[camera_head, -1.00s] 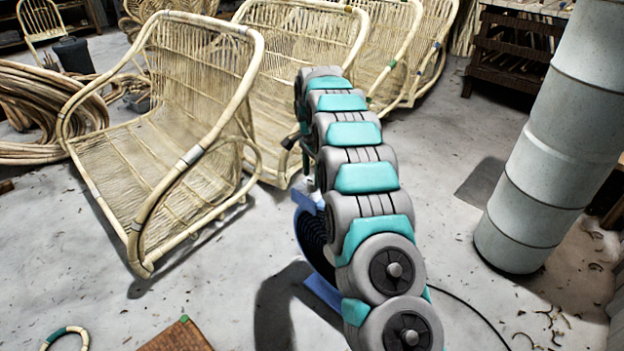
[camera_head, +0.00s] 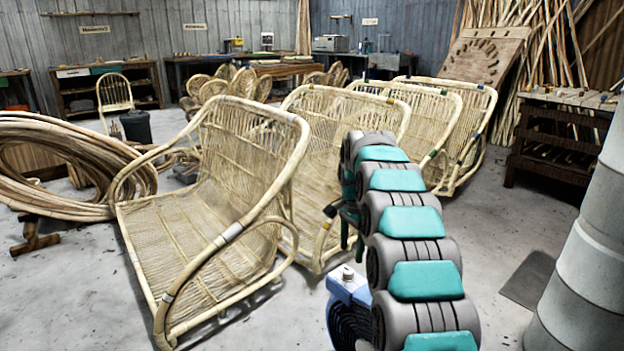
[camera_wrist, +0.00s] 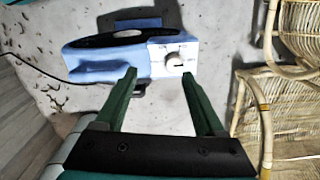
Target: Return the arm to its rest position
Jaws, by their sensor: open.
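My arm (camera_head: 405,222), grey with teal plates, curves up from the bottom of the head view in front of the rattan chair frames. My gripper (camera_wrist: 155,78) has two dark green fingers. They are spread apart with nothing between them in the wrist view. A blue device with a white knob panel (camera_wrist: 172,58) lies just beyond the fingertips in that view, and I cannot tell whether they touch it. The device also shows in the head view (camera_head: 348,286), partly hidden by my arm. The gripper's fingers are mostly hidden behind the arm in the head view.
A large rattan chair frame (camera_head: 228,236) stands left of my arm, with several more behind it. Coiled rattan (camera_head: 75,135) lies at far left. A pale cylinder (camera_head: 590,270) stands at right. A dark wooden workbench (camera_head: 555,145) is behind it. Grey floor is open between.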

